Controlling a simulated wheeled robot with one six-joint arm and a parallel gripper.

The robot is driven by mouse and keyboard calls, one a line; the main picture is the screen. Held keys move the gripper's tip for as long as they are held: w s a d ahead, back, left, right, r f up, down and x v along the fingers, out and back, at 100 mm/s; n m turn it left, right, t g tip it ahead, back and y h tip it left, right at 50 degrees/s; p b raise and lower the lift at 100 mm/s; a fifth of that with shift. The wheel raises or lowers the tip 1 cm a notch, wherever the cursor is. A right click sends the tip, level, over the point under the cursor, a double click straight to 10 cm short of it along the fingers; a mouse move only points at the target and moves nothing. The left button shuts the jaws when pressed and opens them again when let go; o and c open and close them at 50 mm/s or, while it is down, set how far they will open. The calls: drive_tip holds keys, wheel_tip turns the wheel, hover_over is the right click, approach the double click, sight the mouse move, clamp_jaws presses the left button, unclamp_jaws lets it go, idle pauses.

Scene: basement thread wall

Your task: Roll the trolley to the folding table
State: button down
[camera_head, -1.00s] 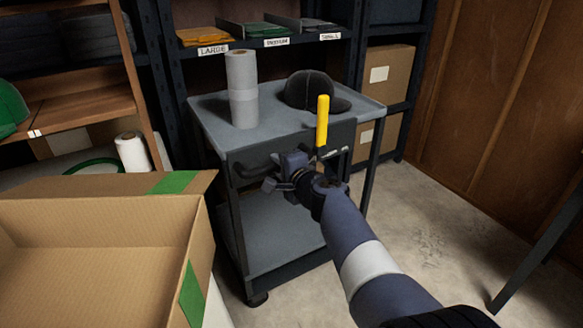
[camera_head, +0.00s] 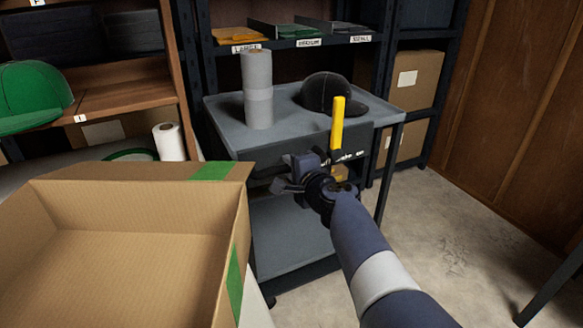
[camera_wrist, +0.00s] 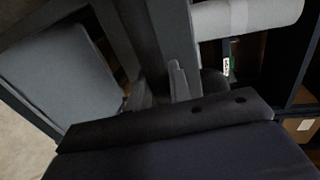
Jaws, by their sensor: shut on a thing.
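The trolley (camera_head: 222,118) is grey with a top tray and a lower shelf (camera_head: 290,235). It stands in the middle of the head view. A grey roll (camera_head: 258,90) stands upright on its top, and a dark cap (camera_head: 328,93) lies beside it. My gripper (camera_head: 290,180) is at the trolley's near side, shut on its handle; the arm hides part of the grip. The wrist view shows grey trolley panels (camera_wrist: 60,70) and the roll (camera_wrist: 245,15) close by. A dark slanted leg (camera_head: 550,290) shows at the right edge; I cannot tell whether it belongs to the folding table.
An open cardboard box (camera_head: 120,235) with green tape fills the lower left, near the trolley. Shelving with labelled bins (camera_head: 305,42) stands behind. Cartons (camera_head: 412,80) sit at back right. A yellow upright piece (camera_head: 338,125) rises by the gripper. Bare floor (camera_head: 440,220) lies to the right.

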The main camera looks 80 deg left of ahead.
drive_tip(key=c, duration=1.3)
unclamp_jaws()
drive_tip(key=shift+s, duration=0.25)
drive_tip(key=shift+w+d, duration=0.1)
drive_tip(key=shift+d, duration=0.05)
drive_tip(key=shift+w+d, duration=0.1)
drive_tip(key=shift+d, duration=0.15)
drive_tip(key=b+v, duration=0.2)
drive_tip(key=v, duration=0.8)
drive_tip(key=shift+b, duration=0.35)
drive_tip(key=p+x, duration=0.2)
drive_tip(key=x, duration=0.8)
drive_tip(key=shift+a+p, duration=0.4)
